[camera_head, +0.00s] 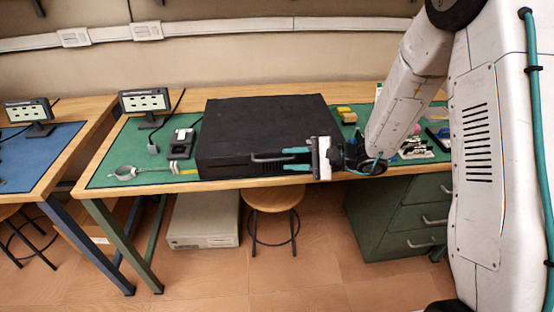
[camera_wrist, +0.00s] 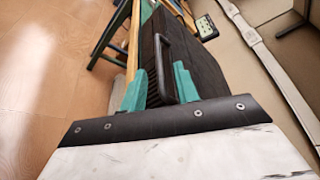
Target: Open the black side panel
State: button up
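The black computer case (camera_head: 265,120) lies flat on the green mat of the workbench in the head view. Its front face has a dark bar handle (camera_head: 272,159) and a vent grille. The case and the handle (camera_wrist: 170,58) also show in the wrist view. My gripper (camera_head: 296,159) is at the right part of the front face, its teal fingers pointing left along the face. In the wrist view my gripper (camera_wrist: 158,85) is open, with a finger on each side of the handle's near end. I cannot tell whether a finger touches it.
A small display (camera_head: 145,101), a dark device (camera_head: 183,142) and a coiled cable tool (camera_head: 124,173) stand left of the case. Yellow blocks (camera_head: 345,114) lie to its right. A stool (camera_head: 273,198), a beige case (camera_head: 204,220) and green drawers (camera_head: 401,215) are below.

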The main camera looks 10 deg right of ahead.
aim_at(281, 159)
jog(key=x, duration=0.4)
jog(key=shift+w+a+f, duration=0.1)
jog(key=shift+a+f, duration=0.05)
jog(key=shift+a, duration=0.25)
jog(key=shift+c, duration=0.3)
grip_shut()
